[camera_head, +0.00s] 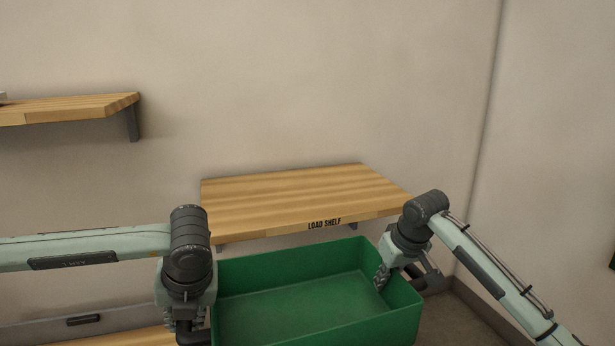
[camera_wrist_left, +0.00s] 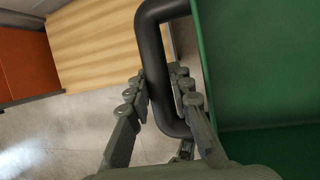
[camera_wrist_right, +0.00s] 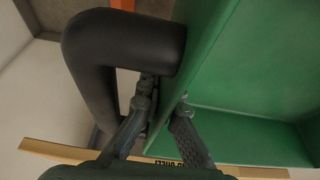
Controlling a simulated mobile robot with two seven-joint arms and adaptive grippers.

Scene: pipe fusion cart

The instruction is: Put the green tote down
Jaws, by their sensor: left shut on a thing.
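The green tote (camera_head: 290,318) is an open, empty box in front of the wooden load shelf (camera_head: 300,198), with a gap to the wall behind it. My left gripper (camera_head: 188,325) is at the tote's left end. In the left wrist view its fingers are closed around the black handle (camera_wrist_left: 152,65). My right gripper (camera_head: 400,277) is at the tote's right end. In the right wrist view its fingers straddle the green end wall (camera_wrist_right: 200,45), one inside the tote and one beside the black handle (camera_wrist_right: 115,40). Whether they press on the wall is unclear.
A higher wooden shelf (camera_head: 70,108) is on the wall at the left. The load shelf top is bare. A lower wooden surface (camera_head: 115,338) shows at the bottom left. The right wall (camera_head: 545,150) stands close beside my right arm.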

